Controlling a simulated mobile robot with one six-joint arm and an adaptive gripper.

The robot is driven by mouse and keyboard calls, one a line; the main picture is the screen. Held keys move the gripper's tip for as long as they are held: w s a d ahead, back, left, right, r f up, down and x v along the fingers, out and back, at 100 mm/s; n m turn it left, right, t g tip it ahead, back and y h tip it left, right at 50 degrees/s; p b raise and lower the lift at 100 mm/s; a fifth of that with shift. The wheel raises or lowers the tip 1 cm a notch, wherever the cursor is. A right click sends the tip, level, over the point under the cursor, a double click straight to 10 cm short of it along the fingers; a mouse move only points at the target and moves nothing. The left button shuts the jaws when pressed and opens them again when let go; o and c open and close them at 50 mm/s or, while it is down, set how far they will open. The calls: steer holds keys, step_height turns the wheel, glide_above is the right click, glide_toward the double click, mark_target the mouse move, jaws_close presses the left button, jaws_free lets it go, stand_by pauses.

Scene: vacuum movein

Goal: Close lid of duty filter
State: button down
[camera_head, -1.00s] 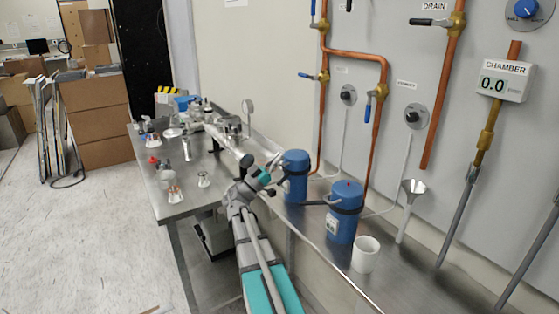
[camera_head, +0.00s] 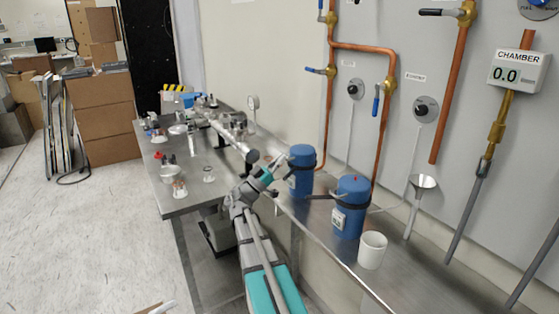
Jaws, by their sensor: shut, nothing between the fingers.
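My gripper (camera_head: 277,162) is small in view, at the end of my grey and teal arm. It is shut and empty, over the steel bench beside the left blue canister (camera_head: 301,176). Whether it touches the canister I cannot tell. A silver pipe assembly (camera_head: 228,132) runs along the table, and its near end lies just left of my gripper. I cannot make out which part is the duty filter, or the state of its lid. A second blue canister (camera_head: 349,218) with a small red spot on top stands nearer on the bench.
Copper pipes with valves and a chamber gauge (camera_head: 519,72) line the wall. Small parts cover the left steel table (camera_head: 190,202). Cardboard boxes (camera_head: 104,115) stand behind; the left floor is open.

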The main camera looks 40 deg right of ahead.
steer(key=shift+f, duration=0.15)
steer(key=a+f+b, duration=0.6)
steer(key=f+b, duration=0.1)
steer(key=shift+w+a+f+b, duration=0.2)
steer(key=shift+w+b, duration=0.1)
steer(key=shift+w, duration=0.15)
steer(key=shift+f, duration=0.1)
stand_by(0.7)
